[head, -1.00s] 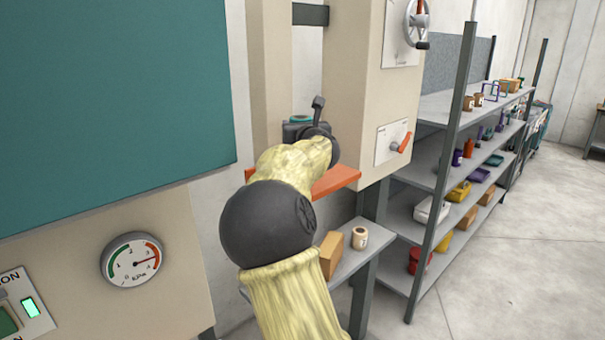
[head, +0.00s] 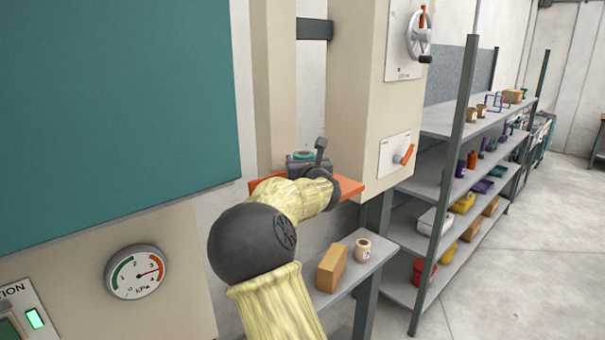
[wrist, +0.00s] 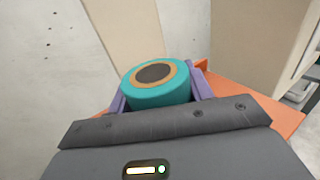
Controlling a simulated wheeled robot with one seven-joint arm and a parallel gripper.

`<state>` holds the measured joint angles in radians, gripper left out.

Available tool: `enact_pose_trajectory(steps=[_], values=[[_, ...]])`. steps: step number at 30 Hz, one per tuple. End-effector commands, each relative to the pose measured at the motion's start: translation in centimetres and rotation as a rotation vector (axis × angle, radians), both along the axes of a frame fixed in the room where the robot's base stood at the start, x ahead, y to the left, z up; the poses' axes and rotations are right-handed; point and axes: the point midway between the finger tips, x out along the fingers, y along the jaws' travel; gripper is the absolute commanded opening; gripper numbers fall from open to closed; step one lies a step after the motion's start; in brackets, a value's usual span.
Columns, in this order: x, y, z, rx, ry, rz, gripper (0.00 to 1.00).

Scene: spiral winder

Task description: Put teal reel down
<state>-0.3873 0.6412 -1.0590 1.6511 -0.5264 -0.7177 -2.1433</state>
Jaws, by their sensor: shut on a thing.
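The teal reel (wrist: 158,83) has a tan ring and a dark centre. In the wrist view it sits between the two purple fingers of my gripper (wrist: 160,92), which is shut on it. Gripper and reel are over or at an orange shelf (head: 348,187) on the machine, which also shows in the wrist view (wrist: 255,108). Whether the reel touches the orange shelf is hidden by the gripper body.
A beige machine column (head: 370,100) with a red-handled lever (head: 406,155) stands just right of the gripper. Below, a grey bench (head: 350,275) holds a cardboard box (head: 331,268) and a tan mug (head: 363,249). A loaded shelf rack (head: 440,190) stands further right.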

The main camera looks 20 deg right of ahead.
Motion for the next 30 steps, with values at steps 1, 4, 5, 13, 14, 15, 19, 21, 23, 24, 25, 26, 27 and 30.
enact_pose_trajectory(steps=[1, 4, 5, 13, 14, 15, 19, 21, 23, 24, 25, 26, 27, 30], values=[[0.0, 0.0, 0.0, 0.0, -0.001, 0.0, 0.26], [0.0, 0.0, -0.2, 0.0, 0.0, 0.0, 0.26], [0.0, 0.0, -0.4, 0.0, 0.001, 0.0, 0.26], [0.0, -0.1, -3.6, 0.0, 0.002, -0.003, 0.26], [-0.1, -0.2, -3.7, 0.0, 0.0, -0.004, 0.26], [-0.1, -0.3, -3.7, 0.0, -0.001, -0.005, 0.26], [-0.1, -0.5, -3.7, 0.0, -0.001, -0.007, 0.26], [-0.1, -0.4, -3.7, 0.0, -0.001, -0.006, 0.26], [-0.1, -0.3, -3.9, 0.0, -0.001, -0.005, 0.26], [-0.1, -0.3, -4.0, 0.0, -0.001, -0.004, 0.26], [-0.1, -0.2, -4.0, 0.0, -0.001, -0.004, 0.53], [-0.1, -0.2, -3.9, 0.0, -0.001, -0.003, 0.58], [-0.1, -0.2, -3.9, 0.0, 0.0, -0.003, 0.66], [0.0, -0.1, -3.9, 0.0, 0.0, -0.002, 0.72]])
